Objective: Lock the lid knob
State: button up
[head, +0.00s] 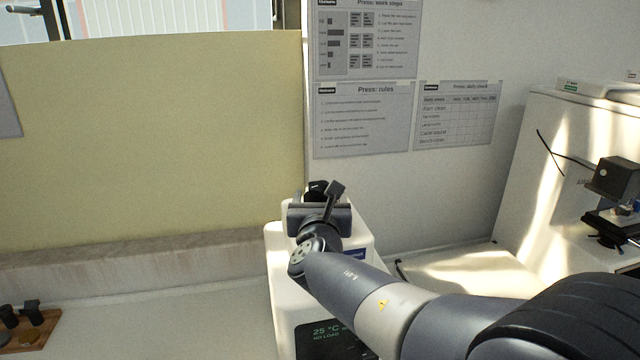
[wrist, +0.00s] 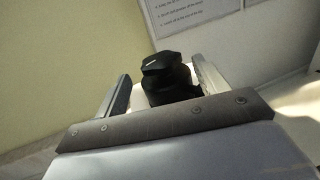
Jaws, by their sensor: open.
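The lid knob (wrist: 168,80) is black with a faceted top and a small white mark. In the wrist view it stands between the two fingers of my gripper (wrist: 160,72), with a visible gap at the left finger; contact on the right is unclear. In the head view, the black knob (head: 316,187) shows just beyond my gripper (head: 318,197), partly hidden by it. My gripper is open around the knob. The white press (head: 283,285) has a dark display reading 25 °C and NO LOAD. My arm covers much of the press and its lid.
A wooden tray (head: 45,335) with dark parts lies at the lower left. Another machine (head: 612,185) stands at the right. A yellowish panel (head: 150,150) and a wall with paper sheets (head: 362,120) stand behind.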

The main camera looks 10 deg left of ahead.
aim_at(319, 185)
jog(key=shift+p+x, duration=0.65)
jog(key=shift+x, duration=2.05)
jog(key=c, duration=1)
jog(key=shift+a+r+m+h+p, duration=0.1)
jog(key=shift+r+m+h+p, duration=0.3)
jog(key=shift+h+p, duration=0.45)
jog(key=shift+f+m+h+p, duration=0.1)
jog(key=shift+m+h+p, duration=0.3)
jog(key=shift+h+p, duration=0.05)
jog(key=shift+f+m+h+p, duration=0.2)
jog(key=shift+m+h+p, duration=0.75)
jog(key=shift+m+h, duration=0.95)
jog(key=shift+n+h, duration=0.4)
jog(key=o, duration=1)
jog(key=shift+f, duration=0.1)
